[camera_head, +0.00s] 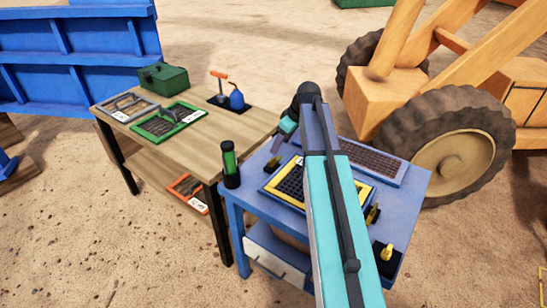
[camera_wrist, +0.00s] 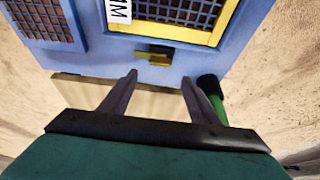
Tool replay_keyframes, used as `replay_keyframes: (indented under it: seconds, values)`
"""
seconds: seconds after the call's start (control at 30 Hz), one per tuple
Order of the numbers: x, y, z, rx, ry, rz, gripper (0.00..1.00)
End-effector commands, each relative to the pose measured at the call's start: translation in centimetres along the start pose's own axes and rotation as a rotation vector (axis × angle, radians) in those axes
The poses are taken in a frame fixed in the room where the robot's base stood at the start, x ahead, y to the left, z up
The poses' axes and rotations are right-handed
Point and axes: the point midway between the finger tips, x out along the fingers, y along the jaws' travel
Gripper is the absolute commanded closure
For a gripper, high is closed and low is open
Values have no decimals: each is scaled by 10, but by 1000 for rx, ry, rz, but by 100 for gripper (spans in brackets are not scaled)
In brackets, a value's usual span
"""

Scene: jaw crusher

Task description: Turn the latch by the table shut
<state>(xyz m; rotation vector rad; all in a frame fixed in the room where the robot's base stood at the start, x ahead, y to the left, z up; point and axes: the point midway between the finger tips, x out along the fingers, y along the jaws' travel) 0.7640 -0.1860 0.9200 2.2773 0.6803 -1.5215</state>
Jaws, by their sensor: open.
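The latch by the table is a small dark and yellow piece on the blue stand (camera_head: 402,220), at the yellow screen frame's edge facing the wooden table. The latch (camera_wrist: 155,55) is clear in the wrist view; in the head view the latch (camera_head: 272,164) is small and its turn position is hard to judge. My gripper (camera_wrist: 160,79) is open and empty, its fingertips just short of the latch in the wrist view, one toward each side. In the head view my gripper (camera_head: 277,144) is above the stand's table-side edge, partly hidden by my arm. The yellow-framed screen (camera_head: 270,186) lies flat.
A black and green cylinder (camera_head: 230,164) stands near my gripper. A second latch (camera_head: 373,213) is at the frame's opposite side.

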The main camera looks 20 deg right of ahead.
Motion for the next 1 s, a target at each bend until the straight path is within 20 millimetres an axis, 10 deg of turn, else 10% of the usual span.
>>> replay_keyframes:
  seconds: [1.0]
  values:
    - [100,-1,-1,-2,0,-1,44]
